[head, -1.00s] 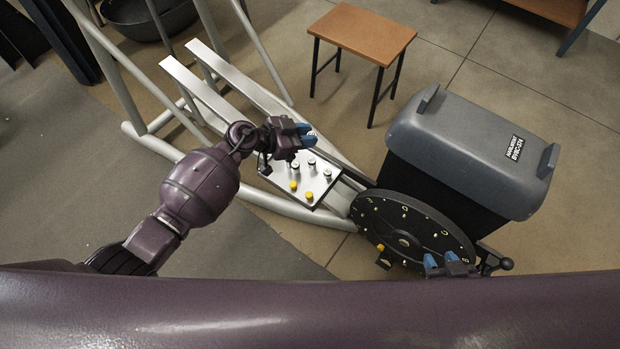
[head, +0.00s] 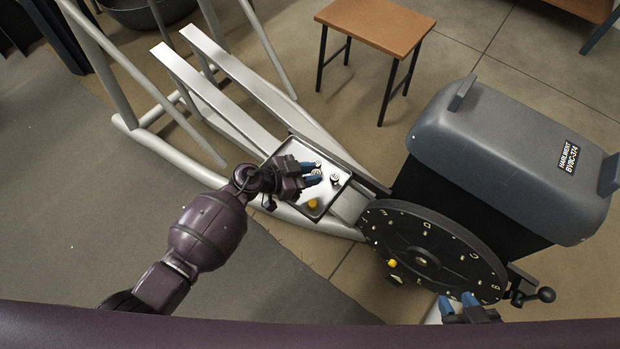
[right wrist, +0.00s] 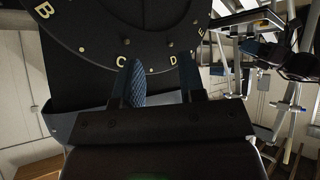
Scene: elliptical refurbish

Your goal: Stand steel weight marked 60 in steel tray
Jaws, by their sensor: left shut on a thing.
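The steel tray (head: 330,196) lies on the machine's pale frame in the middle of the head view. Small steel weights (head: 334,179) stand in it, with a yellow-topped piece (head: 312,204) near its front edge. My left gripper (head: 317,179) is over the tray, shut on a small steel weight mostly hidden by its blue fingers. I cannot read its marking, nor tell whether it touches the tray floor. My right gripper (head: 458,301) is open and empty beside the black lettered disc; its parted blue fingers also show in the right wrist view (right wrist: 163,80).
The black disc (head: 418,258) and grey housing (head: 510,160) stand right of the tray. Pale rails (head: 215,85) run back to the upper left. A brown stool (head: 375,25) stands behind. The floor at left is clear.

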